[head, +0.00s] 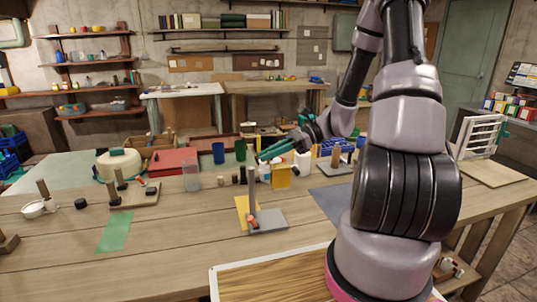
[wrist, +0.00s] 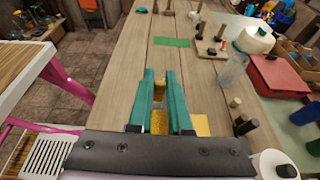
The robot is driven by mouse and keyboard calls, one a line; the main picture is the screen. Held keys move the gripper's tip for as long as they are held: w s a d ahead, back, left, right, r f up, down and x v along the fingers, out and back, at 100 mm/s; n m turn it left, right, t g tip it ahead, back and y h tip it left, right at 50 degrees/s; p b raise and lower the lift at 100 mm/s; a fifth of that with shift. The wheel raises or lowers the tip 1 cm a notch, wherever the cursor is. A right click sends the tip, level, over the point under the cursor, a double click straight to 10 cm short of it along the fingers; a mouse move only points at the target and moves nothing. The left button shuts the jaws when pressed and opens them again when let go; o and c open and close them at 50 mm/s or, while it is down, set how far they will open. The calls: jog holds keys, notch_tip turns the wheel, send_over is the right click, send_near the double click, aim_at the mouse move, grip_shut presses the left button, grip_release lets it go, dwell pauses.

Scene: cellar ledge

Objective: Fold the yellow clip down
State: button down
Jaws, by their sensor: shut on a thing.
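My gripper (head: 263,156) has teal fingers and points left above the middle of the workbench in the head view. More yellow shows between the fingers nearer the palm. In the head view an upright yellow block-like piece (head: 281,176) stands just below my gripper; I cannot tell whether it joins the held piece.
A green mat (head: 115,232) and a wooden block with pegs (head: 133,196) lie to the left. A red box (head: 173,160), a clear jar (head: 191,177) and blue and green cups stand behind. A white bottle (head: 303,163) is close to the gripper.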

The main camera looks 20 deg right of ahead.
jog(key=y, duration=0.2)
jog(key=d+y, duration=0.1)
jog(key=y, duration=0.1)
jog(key=shift+d+f, duration=0.1)
jog(key=shift+f, duration=0.15)
jog(key=c, duration=0.8)
grip_release()
jog(key=shift+c, duration=0.2)
jog(key=shift+d, duration=0.1)
jog(key=d, duration=1)
jog(key=shift+d, duration=0.35)
